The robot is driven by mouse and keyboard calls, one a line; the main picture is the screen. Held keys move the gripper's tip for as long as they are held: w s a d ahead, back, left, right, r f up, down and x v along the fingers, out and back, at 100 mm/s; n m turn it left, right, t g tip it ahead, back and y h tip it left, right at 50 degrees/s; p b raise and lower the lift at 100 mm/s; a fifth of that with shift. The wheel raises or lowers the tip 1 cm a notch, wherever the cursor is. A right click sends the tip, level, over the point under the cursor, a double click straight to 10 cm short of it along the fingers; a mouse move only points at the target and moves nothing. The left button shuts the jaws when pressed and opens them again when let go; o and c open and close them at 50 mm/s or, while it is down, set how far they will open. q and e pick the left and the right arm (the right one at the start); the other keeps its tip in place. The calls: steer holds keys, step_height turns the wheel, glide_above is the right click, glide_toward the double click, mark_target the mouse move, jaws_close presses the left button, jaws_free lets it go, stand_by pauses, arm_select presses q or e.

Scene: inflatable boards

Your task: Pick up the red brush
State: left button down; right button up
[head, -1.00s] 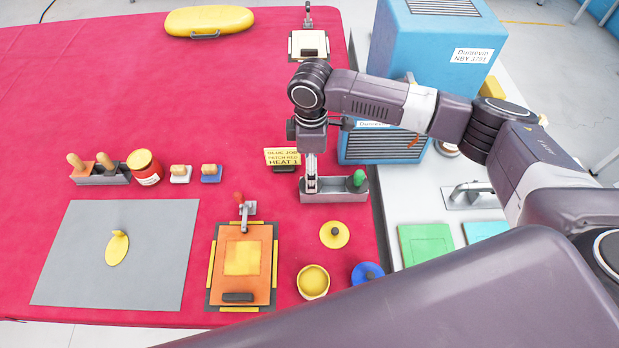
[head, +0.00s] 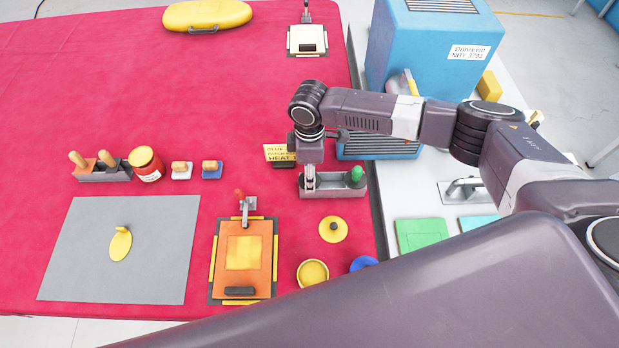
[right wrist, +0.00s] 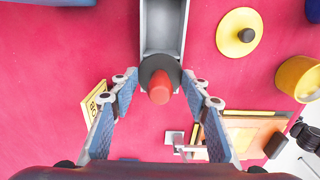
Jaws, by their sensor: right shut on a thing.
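The red brush (right wrist: 160,88) stands upright at one end of a grey two-slot holder (head: 332,193), with its red handle top and dark collar showing in the right wrist view. My right gripper (head: 310,186) is lowered over the left end of this holder. In the right wrist view its fingers (right wrist: 160,80) are shut on the brush, one on each side. In the head view the gripper hides the red brush. A green-topped brush (head: 357,175) stands in the holder's right end. My left gripper is not in view.
A yellow sign (head: 281,152) stands just behind the holder. A yellow round lid (head: 333,229), a yellow pot (head: 313,273) and a blue lid (head: 363,264) lie in front. An orange clamped board (head: 243,255) is at front left. A blue machine (head: 430,50) stands at back right.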

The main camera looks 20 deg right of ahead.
steer(key=shift+s+f, duration=0.1)
steer(key=shift+s, duration=0.05)
jaws_close()
steer(key=shift+r, duration=0.45)
step_height(320, 180, up, 19)
steer(key=b, duration=0.4)
steer(key=shift+r, duration=0.15)
steer(key=shift+c, duration=1.1)
jaws_free()
jaws_close()
